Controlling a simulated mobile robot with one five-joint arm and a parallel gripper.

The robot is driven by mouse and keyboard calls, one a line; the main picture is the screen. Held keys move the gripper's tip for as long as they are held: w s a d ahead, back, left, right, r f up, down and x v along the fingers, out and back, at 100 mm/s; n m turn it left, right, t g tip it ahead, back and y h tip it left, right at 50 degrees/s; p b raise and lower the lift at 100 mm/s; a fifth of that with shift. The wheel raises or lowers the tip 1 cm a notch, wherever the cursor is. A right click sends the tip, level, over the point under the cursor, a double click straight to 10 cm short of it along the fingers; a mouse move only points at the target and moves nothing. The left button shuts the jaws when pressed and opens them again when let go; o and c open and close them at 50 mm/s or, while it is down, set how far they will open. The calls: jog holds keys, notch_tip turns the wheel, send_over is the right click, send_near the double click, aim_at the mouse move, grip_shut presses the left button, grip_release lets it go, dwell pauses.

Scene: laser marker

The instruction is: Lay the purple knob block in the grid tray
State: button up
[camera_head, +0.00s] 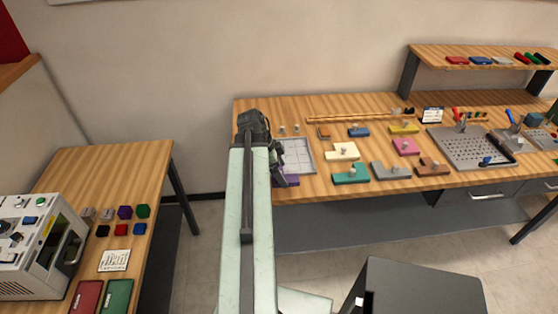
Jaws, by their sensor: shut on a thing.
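The grid tray (301,153) is a pale, shallow tray with grid lines, lying near the left end of the wooden workbench. My gripper (282,181) points down at the tray's near left side, and my arm hides part of that side. The purple knob block (292,180) shows as a small purple patch right at the gripper, by the tray's near edge. My gripper is shut on it. Most of the block and its knob are hidden, and I cannot tell whether it touches the tray or the bench.
Several knob blocks stand right of the tray: cream (343,151), teal (351,175), grey (390,171), pink (405,147) and others. A perforated metal plate (465,150) lies farther right. A side table (150,165) at left holds a machine (38,245) and small coloured pieces.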

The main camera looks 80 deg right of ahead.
jog(key=w+d, duration=0.3)
jog(key=w, duration=0.1)
jog(key=w+d+b, duration=0.1)
jog(key=w+d, duration=0.2)
jog(key=w, duration=0.1)
jog(key=w+d+f, duration=0.1)
jog(key=w+d, duration=0.2)
jog(key=d, duration=0.1)
jog(key=shift+w+f, duration=0.1)
jog(key=shift+w, duration=0.3)
jog(key=f+b, duration=0.4)
jog(key=shift+w+d, duration=0.2)
jog(key=shift+r, duration=0.2)
jog(key=shift+f, duration=0.1)
jog(key=o, duration=1.3)
